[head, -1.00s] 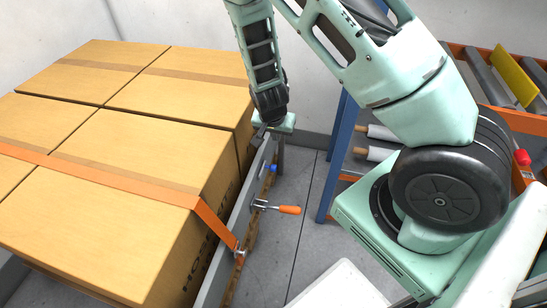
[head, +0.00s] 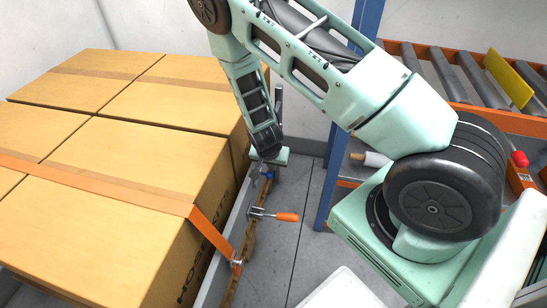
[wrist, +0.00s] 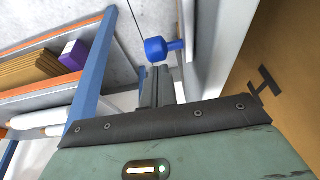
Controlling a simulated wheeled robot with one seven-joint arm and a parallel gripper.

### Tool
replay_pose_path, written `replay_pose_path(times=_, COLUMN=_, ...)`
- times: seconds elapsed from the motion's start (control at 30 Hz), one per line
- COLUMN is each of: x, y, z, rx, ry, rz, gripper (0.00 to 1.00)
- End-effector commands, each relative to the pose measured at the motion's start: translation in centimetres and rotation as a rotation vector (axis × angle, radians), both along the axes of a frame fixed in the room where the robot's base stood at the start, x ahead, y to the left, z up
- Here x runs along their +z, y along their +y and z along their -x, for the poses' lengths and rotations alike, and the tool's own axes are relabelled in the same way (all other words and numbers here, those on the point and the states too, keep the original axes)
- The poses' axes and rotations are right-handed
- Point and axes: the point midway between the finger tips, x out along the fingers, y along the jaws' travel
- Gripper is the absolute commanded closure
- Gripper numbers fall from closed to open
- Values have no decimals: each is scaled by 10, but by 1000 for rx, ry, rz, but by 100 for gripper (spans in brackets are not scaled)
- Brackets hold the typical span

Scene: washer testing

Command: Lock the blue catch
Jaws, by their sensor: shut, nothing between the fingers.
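The blue catch (head: 268,175) sits by the top edge of the grey side panel beside the boxes, and only a small blue part shows in the head view. In the wrist view its rounded blue knob (wrist: 158,48) stands out from the grey panel on a short stem. My gripper (wrist: 157,72) is shut and empty, with its fingertips just below the knob in the picture. I cannot tell whether they touch it. In the head view my gripper's pale green body shows just above the catch, and its fingers are hard to make out.
An orange-handled catch (head: 275,215) sticks out from the same panel, nearer to me. Strapped cardboard boxes (head: 120,170) fill the left. A roller rack (head: 440,85) with a blue post (head: 345,120) stands at the right. Grey floor (head: 300,225) lies between.

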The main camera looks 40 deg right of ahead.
Motion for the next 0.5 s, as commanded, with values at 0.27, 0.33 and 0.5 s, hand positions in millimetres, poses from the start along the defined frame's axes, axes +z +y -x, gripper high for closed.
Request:
replay_pose_path(times=0.27, x=0, y=2, z=2, rx=-1, ry=-1, rz=1, gripper=100)
replay_pose_path(times=0.33, x=0, y=2, z=2, rx=0, ry=-1, rz=1, gripper=100)
replay_pose_path(times=0.5, x=0, y=11, z=8, rx=2, ry=0, rz=-1, gripper=100)
